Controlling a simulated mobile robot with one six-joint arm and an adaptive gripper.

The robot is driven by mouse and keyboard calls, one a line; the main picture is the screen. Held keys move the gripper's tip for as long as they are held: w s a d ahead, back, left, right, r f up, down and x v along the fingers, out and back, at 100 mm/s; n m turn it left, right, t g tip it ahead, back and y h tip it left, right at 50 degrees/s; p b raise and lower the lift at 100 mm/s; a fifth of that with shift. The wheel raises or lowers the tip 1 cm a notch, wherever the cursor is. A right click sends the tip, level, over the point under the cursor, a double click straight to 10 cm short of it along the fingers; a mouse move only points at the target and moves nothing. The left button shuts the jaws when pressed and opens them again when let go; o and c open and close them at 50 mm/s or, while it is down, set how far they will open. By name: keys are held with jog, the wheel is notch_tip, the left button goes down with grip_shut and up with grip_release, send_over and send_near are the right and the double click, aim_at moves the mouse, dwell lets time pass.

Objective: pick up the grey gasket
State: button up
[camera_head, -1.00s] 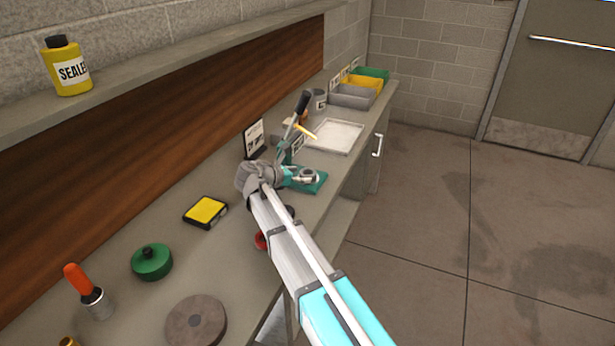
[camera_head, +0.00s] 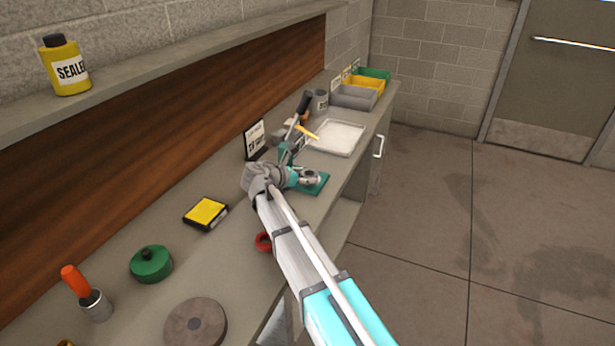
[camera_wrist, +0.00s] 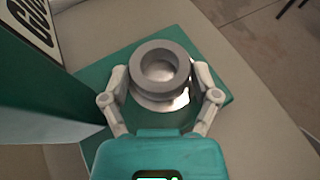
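The grey gasket (camera_wrist: 161,68) is a thick ring with a round hole. In the wrist view it sits above a shiny round metal part on a green square base (camera_wrist: 222,98). In the head view the green base (camera_head: 318,187) lies on the bench beyond my wrist, with a small grey shape (camera_head: 310,175) on it, partly hidden by my arm. My gripper (camera_wrist: 160,76) is open, with one finger on each side of the gasket. A small gap seems to show on both sides; contact is not clear.
A green upright panel (camera_wrist: 45,80) stands close left of my gripper. On the bench are a black-handled lever tool (camera_head: 301,106), a white tray (camera_head: 336,138), coloured bins (camera_head: 354,96), a sign (camera_head: 254,138), a yellow pad (camera_head: 206,212) and a red ring (camera_head: 264,242).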

aim_at(306, 175)
jog(key=shift+c, duration=1.2)
jog(key=shift+r, duration=0.2)
notch_tip(306, 175, up, 3)
jog(key=p, duration=0.3)
jog(key=shift+f, duration=0.1)
jog(key=s+d+r+p, duration=0.9)
jog(key=s+p, duration=0.1)
jog(key=shift+d+r, duration=0.25)
jog(key=shift+r, duration=0.15)
jog(key=shift+s, duration=0.1)
